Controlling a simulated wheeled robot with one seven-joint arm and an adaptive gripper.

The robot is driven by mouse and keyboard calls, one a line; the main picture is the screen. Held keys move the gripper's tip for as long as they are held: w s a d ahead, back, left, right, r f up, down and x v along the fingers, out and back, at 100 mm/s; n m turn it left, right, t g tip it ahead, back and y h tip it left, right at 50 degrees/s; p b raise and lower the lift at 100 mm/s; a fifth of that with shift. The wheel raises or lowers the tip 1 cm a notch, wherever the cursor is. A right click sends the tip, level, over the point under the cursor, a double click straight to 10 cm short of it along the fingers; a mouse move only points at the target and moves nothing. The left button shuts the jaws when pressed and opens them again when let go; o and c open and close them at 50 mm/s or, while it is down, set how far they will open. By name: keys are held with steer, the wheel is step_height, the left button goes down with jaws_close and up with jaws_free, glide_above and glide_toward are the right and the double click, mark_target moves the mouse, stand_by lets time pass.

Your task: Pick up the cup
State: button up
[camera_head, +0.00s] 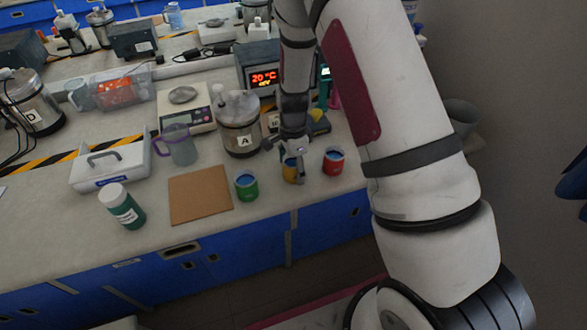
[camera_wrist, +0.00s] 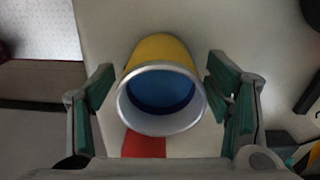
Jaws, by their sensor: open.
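Three small cups with blue insides stand in a row near the bench's front edge: a green cup (camera_head: 246,187), a yellow cup (camera_head: 290,172) and a red cup (camera_head: 333,161). My gripper (camera_head: 295,172) points down at the yellow cup and partly hides it. In the wrist view, the yellow cup (camera_wrist: 160,48) shows its pale rim and blue inside. It lies between the two green-padded fingers of my gripper (camera_wrist: 160,75). The fingers are open, with a visible gap on each side of the cup.
A brown board (camera_head: 200,195) lies left of the green cup, with a green-and-white bottle (camera_head: 122,206) beyond it. The bench edge is close in front.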

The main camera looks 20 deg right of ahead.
steer(key=shift+f, duration=0.7)
steer(key=c, duration=1.4)
steer(key=shift+o, duration=0.2)
steer(key=shift+r, duration=0.1)
